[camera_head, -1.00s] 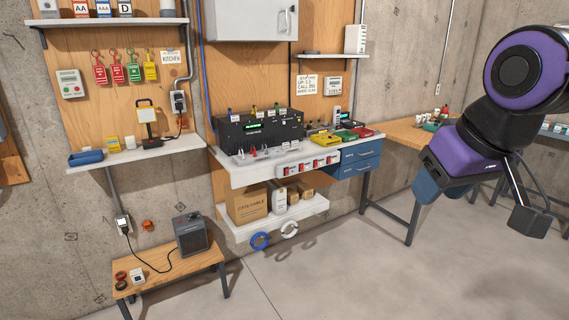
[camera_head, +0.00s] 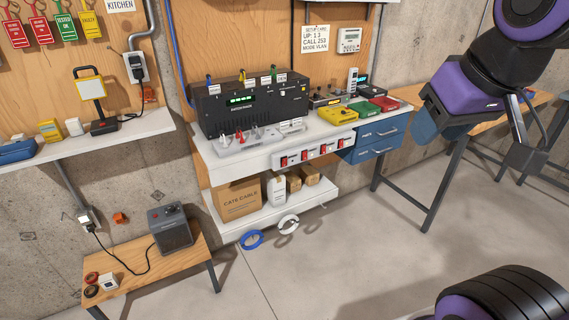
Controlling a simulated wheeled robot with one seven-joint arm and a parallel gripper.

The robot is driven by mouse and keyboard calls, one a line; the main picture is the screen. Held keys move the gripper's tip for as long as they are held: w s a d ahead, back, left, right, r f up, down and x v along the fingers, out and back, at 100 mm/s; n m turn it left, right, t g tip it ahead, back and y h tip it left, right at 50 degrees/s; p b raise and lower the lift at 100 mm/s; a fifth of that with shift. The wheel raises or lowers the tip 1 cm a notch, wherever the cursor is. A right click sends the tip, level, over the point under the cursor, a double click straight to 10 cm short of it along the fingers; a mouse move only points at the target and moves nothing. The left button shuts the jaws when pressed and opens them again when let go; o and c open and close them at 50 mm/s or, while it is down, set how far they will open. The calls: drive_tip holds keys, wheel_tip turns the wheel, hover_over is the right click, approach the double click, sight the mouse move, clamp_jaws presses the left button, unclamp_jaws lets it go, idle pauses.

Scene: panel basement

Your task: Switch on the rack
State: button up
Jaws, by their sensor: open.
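The rack (camera_head: 262,108) looks like the long black unit at the back of the white bench. It has a small lit green display, and several small coloured items with labels stand along its top. Low silver and red-tipped parts sit on a pale strip (camera_head: 262,137) in front of it. A white switch strip (camera_head: 330,147) with several red rocker switches is on the bench's front edge; their positions are too small to tell.
Red, green and yellow boxes (camera_head: 337,115) stand on the bench's right, above blue drawers (camera_head: 379,138). A lower shelf (camera_head: 232,230) holds cartons. A wooden bench (camera_head: 175,266) with a heater (camera_head: 170,232) stands at left. The floor (camera_head: 345,255) in front is clear.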

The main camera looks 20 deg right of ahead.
drive_tip(key=shift+w, duration=0.1)
drive_tip(key=c, duration=0.5)
drive_tip(key=shift+w, duration=0.35)
clamp_jaws()
drive_tip(key=w+f+n+t, duration=0.15)
drive_tip(key=w+f, duration=0.25)
drive_tip(key=w, duration=0.8)
drive_tip(key=w+f+t, duration=0.3)
drive_tip(key=w+f, duration=0.1)
drive_tip(key=w, duration=0.8)
drive_tip(key=w+f+t, duration=0.3)
drive_tip(key=w+f, duration=0.1)
drive_tip(key=w, duration=0.9)
drive_tip(key=w+f+t+y, duration=0.2)
drive_tip(key=w+f, duration=0.3)
drive_tip(key=f, duration=0.3)
wheel_tip(320, 180, down, 23)
drive_tip(key=s+a+n+t+y, duration=0.1)
drive_tip(key=s+a+t+y, duration=0.1)
drive_tip(key=t+y, duration=0.1)
drive_tip(key=shift+a+t, duration=0.2)
drive_tip(key=shift+t, duration=0.45)
drive_tip(key=shift+s+n, duration=0.1)
drive_tip(key=shift+n, duration=0.15)
